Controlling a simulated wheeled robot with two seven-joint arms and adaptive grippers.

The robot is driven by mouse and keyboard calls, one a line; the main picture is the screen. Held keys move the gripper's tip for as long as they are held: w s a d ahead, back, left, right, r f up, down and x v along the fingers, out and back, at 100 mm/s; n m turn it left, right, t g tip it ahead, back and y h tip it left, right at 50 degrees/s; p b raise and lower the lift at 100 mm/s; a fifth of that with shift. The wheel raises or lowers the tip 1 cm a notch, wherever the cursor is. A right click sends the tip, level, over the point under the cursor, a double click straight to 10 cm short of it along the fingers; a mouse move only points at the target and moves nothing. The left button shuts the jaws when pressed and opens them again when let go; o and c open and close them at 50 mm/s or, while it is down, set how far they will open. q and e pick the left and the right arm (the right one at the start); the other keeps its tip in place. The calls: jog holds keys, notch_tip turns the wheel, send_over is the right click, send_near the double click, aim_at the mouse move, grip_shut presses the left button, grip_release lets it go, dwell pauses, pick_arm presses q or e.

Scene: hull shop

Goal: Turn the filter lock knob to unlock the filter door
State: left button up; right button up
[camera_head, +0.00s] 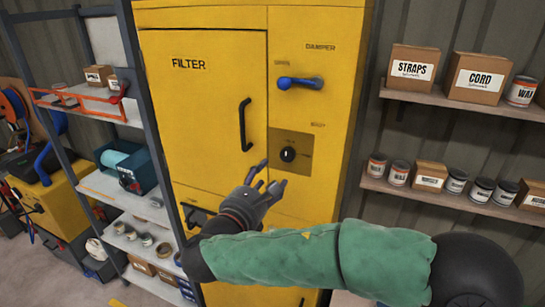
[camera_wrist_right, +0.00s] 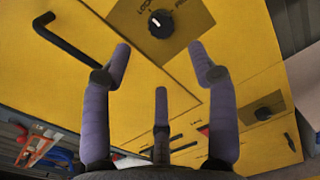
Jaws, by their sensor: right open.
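The filter lock knob (camera_head: 288,154) is a small black dial with a white mark on a darker plate, right of the filter door (camera_head: 205,95). The yellow door looks shut, with a black bar handle (camera_head: 245,125) on its right side. My right gripper (camera_head: 268,180) is open and empty, below and left of the knob. In the right wrist view the knob (camera_wrist_right: 161,24) shows beyond the spread fingers (camera_wrist_right: 160,65), apart from them. Its white mark stands roughly along the view's vertical. The plate lettering is only partly readable. My left gripper is out of view.
A blue damper lever (camera_head: 300,83) sticks out above the knob. Another black knob (camera_wrist_right: 263,113) shows lower on the cabinet in the right wrist view. A metal rack (camera_head: 120,205) stands at left; wall shelves (camera_head: 455,203) with boxes and cans are at right.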

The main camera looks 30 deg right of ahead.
aim_at(285, 158)
jog(key=p+x, duration=0.1)
jog(key=x, duration=0.8)
jog(key=shift+w+d, duration=0.2)
jog(key=shift+d, duration=0.15)
jog(key=shift+c, duration=0.3)
jog(key=shift+f, duration=0.1)
jog(key=c, duration=1.1)
